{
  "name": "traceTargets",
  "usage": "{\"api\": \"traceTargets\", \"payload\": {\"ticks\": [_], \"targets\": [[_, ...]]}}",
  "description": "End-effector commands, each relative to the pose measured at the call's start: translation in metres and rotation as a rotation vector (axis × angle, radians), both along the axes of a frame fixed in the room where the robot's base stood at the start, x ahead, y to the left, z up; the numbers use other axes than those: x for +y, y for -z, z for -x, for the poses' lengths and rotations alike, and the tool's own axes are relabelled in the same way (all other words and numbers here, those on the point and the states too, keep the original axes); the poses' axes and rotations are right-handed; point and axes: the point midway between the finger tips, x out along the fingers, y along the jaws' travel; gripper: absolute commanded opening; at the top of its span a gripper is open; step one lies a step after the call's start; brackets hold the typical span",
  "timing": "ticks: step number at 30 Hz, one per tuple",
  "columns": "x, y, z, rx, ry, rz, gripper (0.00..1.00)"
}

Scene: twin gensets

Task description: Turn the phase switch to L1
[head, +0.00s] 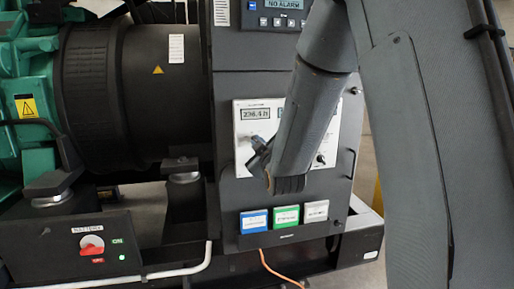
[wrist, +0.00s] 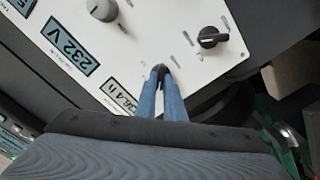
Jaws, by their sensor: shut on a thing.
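A white instrument panel (head: 245,150) is on the dark genset cabinet; it fills the upper wrist view (wrist: 135,45). In the wrist view my gripper (wrist: 160,74) has its two blue fingers brought together at the panel, shut on a small dark part, likely a switch knob. The fingers mostly hide it, so its pointer and setting cannot be read. In the head view my gripper (head: 259,156) is at the panel's left part, partly behind my arm. A black rotary knob (wrist: 212,38) with small unreadable labels stands apart from the fingers. I cannot tell which switch is the phase switch.
A grey knob (wrist: 103,10) and a 232 V display (wrist: 69,47) are also on the panel. Below it sit blue (head: 254,221), green (head: 287,215) and white (head: 316,211) modules. A red-handled switch box (head: 92,244) stands lower left.

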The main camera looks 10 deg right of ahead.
Motion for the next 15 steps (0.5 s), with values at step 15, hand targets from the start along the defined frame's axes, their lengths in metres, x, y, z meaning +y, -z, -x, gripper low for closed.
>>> {"api": "traceTargets", "payload": {"ticks": [15], "targets": [[-0.0011, -0.0001, 0.0000, 0.001, -0.001, -0.311, 0.00]]}}
